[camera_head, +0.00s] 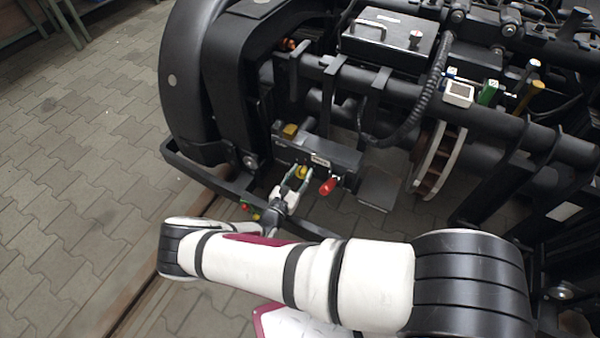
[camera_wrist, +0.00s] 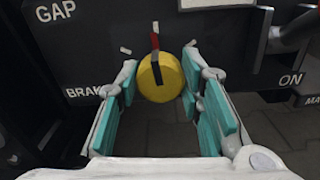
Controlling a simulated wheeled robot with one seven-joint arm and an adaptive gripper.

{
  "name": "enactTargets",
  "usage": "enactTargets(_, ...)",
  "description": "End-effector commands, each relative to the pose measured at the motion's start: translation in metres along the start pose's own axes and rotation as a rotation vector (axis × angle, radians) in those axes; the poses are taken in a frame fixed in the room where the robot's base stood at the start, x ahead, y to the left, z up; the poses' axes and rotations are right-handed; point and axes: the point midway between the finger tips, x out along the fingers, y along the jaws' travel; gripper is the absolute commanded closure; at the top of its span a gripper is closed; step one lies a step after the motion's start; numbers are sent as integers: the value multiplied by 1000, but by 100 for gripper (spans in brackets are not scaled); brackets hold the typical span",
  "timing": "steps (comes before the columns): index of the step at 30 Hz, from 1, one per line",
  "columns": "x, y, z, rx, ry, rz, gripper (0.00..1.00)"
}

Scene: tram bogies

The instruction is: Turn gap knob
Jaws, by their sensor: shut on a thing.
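The gap knob (camera_wrist: 161,79) is a round yellow knob with a dark bar and a red mark pointing nearly straight up, on a dark panel (camera_wrist: 100,45) lettered GAP, BRAK and ON. In the head view the yellow knob (camera_head: 301,172) shows on the front of a dark box (camera_head: 335,158) on the bogie. My gripper (camera_wrist: 160,88) has its teal-padded fingers on either side of the knob, closed on it. In the head view my gripper (camera_head: 297,180) reaches up to the box front.
A red handle (camera_head: 328,186) sticks out just right of the knob. A yellow block (camera_head: 290,130) sits on the box's top left. A black bar (camera_head: 215,180) runs below and left of the box. Paved floor lies open at left.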

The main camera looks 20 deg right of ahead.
Motion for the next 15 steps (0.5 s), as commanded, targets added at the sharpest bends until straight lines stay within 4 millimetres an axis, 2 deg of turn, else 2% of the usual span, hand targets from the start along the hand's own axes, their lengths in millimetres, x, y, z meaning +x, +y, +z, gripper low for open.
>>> enactTargets(15,-1,0,-1,85,3,-1,94)
